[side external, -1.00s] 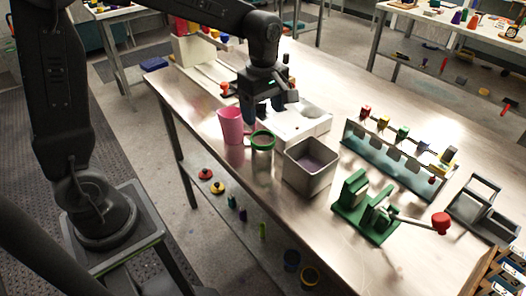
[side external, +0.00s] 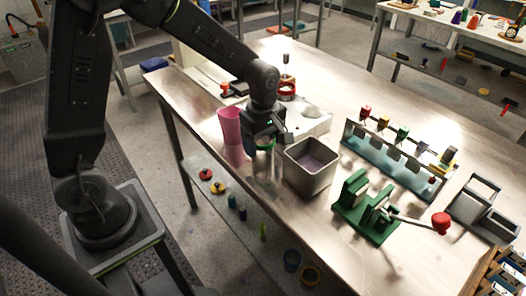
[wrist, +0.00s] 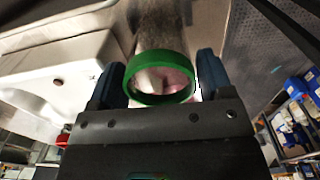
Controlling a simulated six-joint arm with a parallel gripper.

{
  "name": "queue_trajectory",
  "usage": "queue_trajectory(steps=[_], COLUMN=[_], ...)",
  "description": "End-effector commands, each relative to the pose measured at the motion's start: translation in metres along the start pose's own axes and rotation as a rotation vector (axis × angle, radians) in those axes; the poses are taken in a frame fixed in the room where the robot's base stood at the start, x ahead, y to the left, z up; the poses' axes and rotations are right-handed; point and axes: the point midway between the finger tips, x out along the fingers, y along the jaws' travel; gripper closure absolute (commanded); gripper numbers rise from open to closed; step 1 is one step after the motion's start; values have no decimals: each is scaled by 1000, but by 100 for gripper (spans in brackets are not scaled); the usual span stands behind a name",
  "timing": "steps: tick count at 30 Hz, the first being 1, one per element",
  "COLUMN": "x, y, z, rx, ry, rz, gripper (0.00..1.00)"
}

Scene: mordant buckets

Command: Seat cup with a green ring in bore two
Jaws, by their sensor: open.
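The cup with a green ring (side external: 267,166) stands on the metal table between a pink cup and a square metal bin. Its green rim shows just under my gripper (side external: 265,147). In the wrist view the green ring (wrist: 160,99) sits between the two blue fingertips of my gripper (wrist: 160,80), one on each side. The jaws are open and have not closed on the cup. A white block (side external: 318,125) with a round recess lies just behind, partly hidden by my gripper. I cannot tell which hollow is bore two.
The pink cup (side external: 230,126) is close on the left and the grey bin (side external: 312,176) close on the right. A red-ringed cup (side external: 287,89) stands behind. A green clamp (side external: 366,208) and a rack (side external: 395,160) are to the right. The table's front edge is near.

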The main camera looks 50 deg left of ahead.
Motion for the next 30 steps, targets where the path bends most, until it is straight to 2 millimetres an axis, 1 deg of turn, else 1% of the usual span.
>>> queue_trajectory(steps=[1, 2, 14, 15, 23, 26, 30], x=[0, 0, -1, -1, -4, -10, -26], y=[0, 0, 0, 0, 0, 1, 1], z=[0, 0, 0, 0, 0, 0, 0], rx=[0, 0, 0, 0, 0, 0, 0], ry=[0, 0, 0, 0, 0, 0, 0], rz=[0, 0, 1, 1, 2, 4, 6], gripper=[27, 29, 68, 69, 69, 69, 69])
